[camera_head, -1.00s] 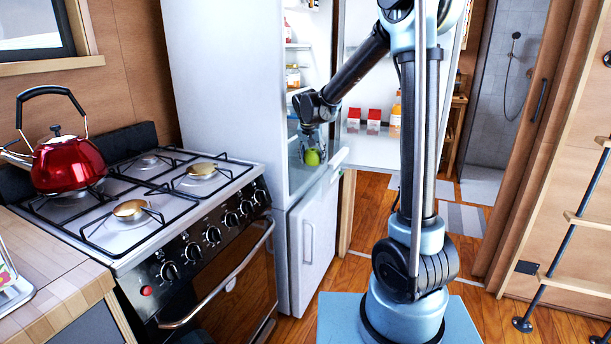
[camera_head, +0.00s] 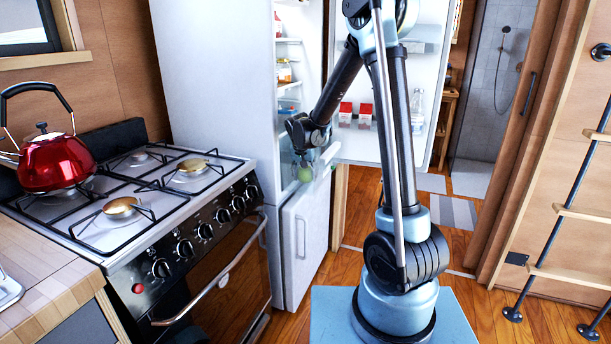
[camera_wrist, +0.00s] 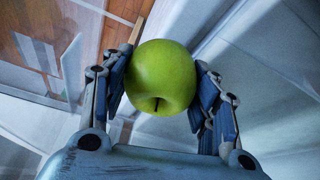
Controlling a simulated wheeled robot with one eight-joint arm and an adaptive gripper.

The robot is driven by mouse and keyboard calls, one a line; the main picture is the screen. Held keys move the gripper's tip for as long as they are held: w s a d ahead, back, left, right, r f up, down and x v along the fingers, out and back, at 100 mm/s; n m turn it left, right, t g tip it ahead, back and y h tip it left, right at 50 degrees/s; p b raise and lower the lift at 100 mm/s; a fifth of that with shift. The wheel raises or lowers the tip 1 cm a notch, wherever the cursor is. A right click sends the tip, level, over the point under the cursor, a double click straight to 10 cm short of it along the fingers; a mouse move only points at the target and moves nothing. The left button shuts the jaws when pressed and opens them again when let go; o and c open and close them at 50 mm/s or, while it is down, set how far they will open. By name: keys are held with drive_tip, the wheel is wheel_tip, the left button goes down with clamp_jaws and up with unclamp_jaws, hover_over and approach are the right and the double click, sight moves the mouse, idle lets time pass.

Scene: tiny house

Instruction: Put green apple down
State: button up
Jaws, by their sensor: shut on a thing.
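The green apple (camera_wrist: 161,76) is held between both fingers of my gripper (camera_wrist: 163,90) in the wrist view, its stem end facing the camera. In the head view the apple (camera_head: 305,174) hangs just below my gripper (camera_head: 304,160), at the open front of the fridge (camera_head: 215,85). The apple looks clear of any surface, though its exact gap to the fridge's lower shelf cannot be told.
The fridge door (camera_head: 425,95) stands open to the right, its racks holding red-and-white cartons (camera_head: 345,112) and a clear bottle (camera_head: 417,105). Jars stand on the inner shelves. A stove (camera_head: 150,205) with a red kettle (camera_head: 52,163) is at left.

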drive_tip(key=o, duration=1.2)
drive_tip(key=shift+o, duration=0.2)
drive_tip(key=v, duration=1.2)
drive_tip(key=shift+s, duration=0.15)
